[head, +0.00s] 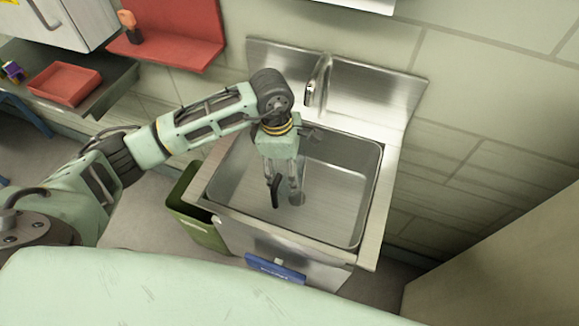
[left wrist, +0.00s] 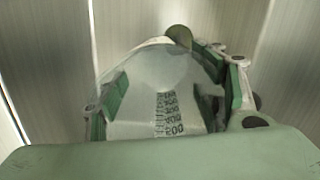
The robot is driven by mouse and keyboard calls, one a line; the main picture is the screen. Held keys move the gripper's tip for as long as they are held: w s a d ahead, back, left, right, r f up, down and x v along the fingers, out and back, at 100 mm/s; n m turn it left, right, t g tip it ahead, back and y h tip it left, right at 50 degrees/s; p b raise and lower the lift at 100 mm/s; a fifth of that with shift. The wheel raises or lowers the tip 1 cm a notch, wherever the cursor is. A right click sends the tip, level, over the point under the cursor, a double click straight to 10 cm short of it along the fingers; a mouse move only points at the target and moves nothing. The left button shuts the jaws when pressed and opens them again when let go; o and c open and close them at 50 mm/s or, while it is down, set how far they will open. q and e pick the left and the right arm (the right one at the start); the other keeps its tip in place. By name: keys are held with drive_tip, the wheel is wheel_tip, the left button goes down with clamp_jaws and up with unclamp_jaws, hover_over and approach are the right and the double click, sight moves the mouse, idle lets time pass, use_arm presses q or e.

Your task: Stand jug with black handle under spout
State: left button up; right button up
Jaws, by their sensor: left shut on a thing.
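A clear measuring jug with dark graduation marks (left wrist: 168,112) fills the middle of the left wrist view, between my finger pads. In the head view the jug (head: 297,190) is small and partly hidden by my gripper; its black handle (head: 275,191) shows at the left. My left gripper (head: 284,174) points down over the sink basin and is shut on the jug. The metal spout (head: 311,88) stands at the back of the sink, behind my wrist, and the jug is in front of it. Whether the jug touches the basin floor is unclear. My right gripper is not in view.
The steel sink (head: 388,200) has raised walls around its basin; free room lies right of the jug. A green bin (head: 190,215) stands at its left. A red tray (head: 65,84) and red shelf (head: 185,42) are at upper left.

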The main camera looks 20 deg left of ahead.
use_arm(q)
drive_tip(key=shift+w+d+f, duration=0.1)
drive_tip(key=shift+d+f, duration=0.35)
drive_tip(key=shift+f, duration=0.15)
drive_tip(key=shift+a, duration=0.1)
drive_tip(key=shift+f, duration=0.15)
drive_tip(key=o, duration=1.3)
drive_tip(key=shift+o, duration=0.2)
wheel_tip(320, 180, up, 8)
drive_tip(key=shift+a+b, duration=0.4)
drive_tip(key=shift+f, duration=0.1)
